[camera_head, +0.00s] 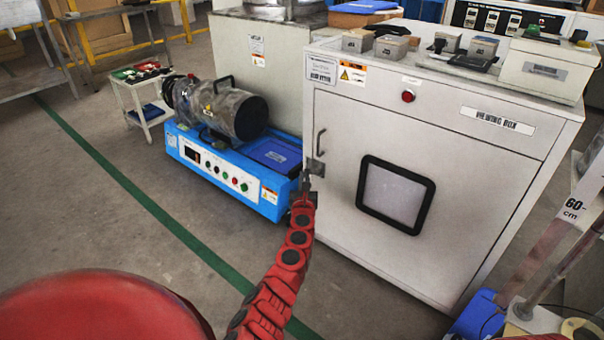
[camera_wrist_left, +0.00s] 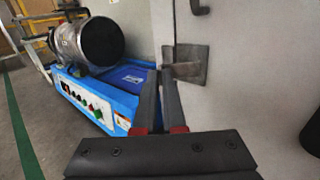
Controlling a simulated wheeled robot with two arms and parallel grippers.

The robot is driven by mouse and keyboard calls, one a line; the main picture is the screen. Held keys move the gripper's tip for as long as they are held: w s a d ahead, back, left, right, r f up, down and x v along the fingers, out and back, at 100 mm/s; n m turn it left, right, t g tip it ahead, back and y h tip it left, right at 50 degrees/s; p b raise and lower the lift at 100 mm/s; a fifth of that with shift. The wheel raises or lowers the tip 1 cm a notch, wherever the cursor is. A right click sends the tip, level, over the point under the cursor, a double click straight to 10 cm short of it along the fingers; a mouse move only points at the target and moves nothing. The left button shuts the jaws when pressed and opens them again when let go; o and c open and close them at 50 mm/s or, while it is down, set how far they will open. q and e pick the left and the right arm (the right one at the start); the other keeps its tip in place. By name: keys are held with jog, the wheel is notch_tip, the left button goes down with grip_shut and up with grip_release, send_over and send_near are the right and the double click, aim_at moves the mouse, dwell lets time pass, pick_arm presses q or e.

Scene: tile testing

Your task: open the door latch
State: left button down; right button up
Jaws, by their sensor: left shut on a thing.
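The door latch (camera_head: 316,166) is a small grey metal piece at the left edge of the white cabinet's door (camera_head: 335,190). In the left wrist view the latch (camera_wrist_left: 190,66) shows as a plate with a short lever pointing left. My left gripper (camera_head: 306,182) is at the latch, below the door's vertical handle (camera_head: 320,141). In the left wrist view its two dark fingers (camera_wrist_left: 160,76) are close together, with their tips at the lever's left end, shut on it. The fingertips partly hide the lever's end. The door looks closed. My right gripper is not in view.
A black-framed window (camera_head: 395,194) is in the door. Small blocks (camera_head: 391,47) lie on the cabinet top. A post marked 60 cm (camera_head: 572,210) stands at right.

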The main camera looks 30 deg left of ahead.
pick_arm(q)
jog(key=shift+d+n+g+y+b, duration=0.75)
jog(key=shift+n+g+y+b, duration=0.45)
jog(key=shift+g, duration=0.3)
jog(key=shift+d+n+g+y+b, duration=0.7)
jog(key=shift+n+g+y+b, duration=0.35)
jog(key=shift+n+g+y, duration=0.35)
jog(key=shift+d+n+g+y+b, duration=0.75)
jog(key=shift+n+g+y+b, duration=0.4)
jog(key=shift+g, duration=0.45)
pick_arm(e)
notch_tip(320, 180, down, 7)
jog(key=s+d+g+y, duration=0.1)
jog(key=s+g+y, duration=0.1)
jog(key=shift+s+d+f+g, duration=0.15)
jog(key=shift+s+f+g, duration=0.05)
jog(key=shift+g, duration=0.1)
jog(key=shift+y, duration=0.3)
pick_arm(q)
jog(key=c, duration=1)
grip_release()
